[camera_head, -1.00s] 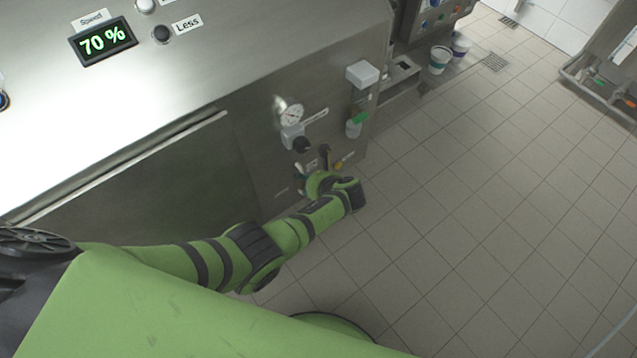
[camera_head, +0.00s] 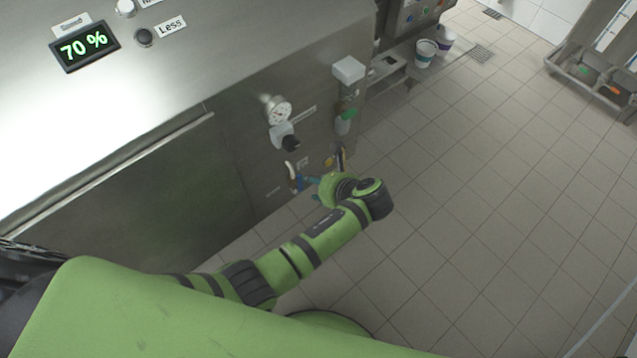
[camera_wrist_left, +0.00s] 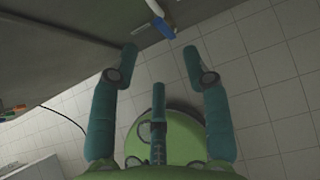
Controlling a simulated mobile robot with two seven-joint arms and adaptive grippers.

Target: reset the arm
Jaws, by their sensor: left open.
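My left arm (camera_head: 325,232) reaches in from the lower left of the head view, low in front of the steel machine. Its gripper (camera_head: 313,182) is mostly hidden behind the wrist; only a bit of teal finger shows, close to a white and blue handle (camera_head: 293,177) on the machine's lower front. In the left wrist view the teal fingers of the gripper (camera_wrist_left: 160,58) are spread apart with nothing between them. The blue end of the handle (camera_wrist_left: 164,28) lies just beyond the fingertips, apart from them. My right gripper is not in view.
The machine front (camera_head: 190,180) carries a pressure gauge (camera_head: 278,110), a black knob (camera_head: 291,143) and a white box (camera_head: 348,70). Its display (camera_head: 84,45) reads 70 %. Two cups (camera_head: 425,53) stand at the back. The tiled floor (camera_head: 480,210) to the right is clear.

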